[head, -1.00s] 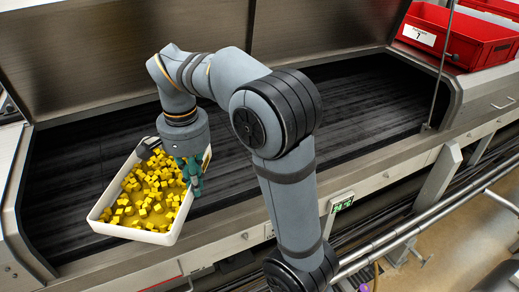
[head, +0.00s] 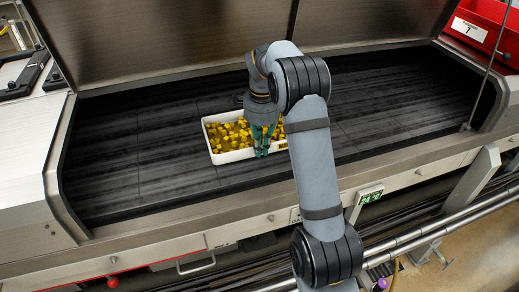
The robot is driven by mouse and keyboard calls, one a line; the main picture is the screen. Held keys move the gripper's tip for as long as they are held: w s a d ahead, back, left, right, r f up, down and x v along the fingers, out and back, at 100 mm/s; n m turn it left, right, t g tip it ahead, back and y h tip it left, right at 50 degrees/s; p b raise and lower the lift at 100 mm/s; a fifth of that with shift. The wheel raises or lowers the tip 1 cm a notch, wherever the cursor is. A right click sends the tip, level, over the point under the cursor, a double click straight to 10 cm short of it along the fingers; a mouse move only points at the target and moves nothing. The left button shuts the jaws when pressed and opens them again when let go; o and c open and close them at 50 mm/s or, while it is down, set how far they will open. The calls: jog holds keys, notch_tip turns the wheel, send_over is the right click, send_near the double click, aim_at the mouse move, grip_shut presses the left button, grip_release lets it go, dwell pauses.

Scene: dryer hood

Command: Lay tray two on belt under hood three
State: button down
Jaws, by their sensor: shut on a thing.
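A white tray (head: 217,157) full of yellow cubes (head: 232,134) is over the dark slatted belt (head: 120,165), near the middle of the hood opening. I cannot tell whether its underside touches the belt. My gripper (head: 261,150) has green fingers and is shut on the tray's right part, near its front rim. A dark mark shows on the tray's right front wall; it is too small to read. The metal hood (head: 160,40) rises behind the belt. No number for this hood is readable.
A red crate (head: 474,24) labelled 1 or 7 stands at the upper right. A thin upright rod (head: 485,75) stands at the belt's right end. A steel front edge (head: 180,220) with a green display (head: 370,197) borders the belt. Belt on both sides is clear.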

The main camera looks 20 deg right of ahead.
aim_at(258, 164)
jog(key=shift+w+a+f+p, duration=0.2)
jog(key=shift+w+f, duration=0.1)
jog(key=shift+w, duration=0.3)
jog(key=shift+w+a+f+p, duration=0.1)
jog(key=shift+w+f+p, duration=0.15)
jog(key=shift+w, duration=0.35)
jog(key=shift+d+f+p, duration=0.1)
jog(key=shift+f+p, duration=0.35)
jog(key=shift+f, duration=1.65)
jog(key=shift+f, duration=0.1)
jog(key=c, duration=2.3)
grip_release()
jog(key=shift+f, duration=0.15)
jog(key=o, duration=0.4)
jog(key=shift+s, duration=0.1)
jog(key=shift+o, duration=0.2)
notch_tip(258, 164, up, 12)
jog(key=shift+r, duration=0.25)
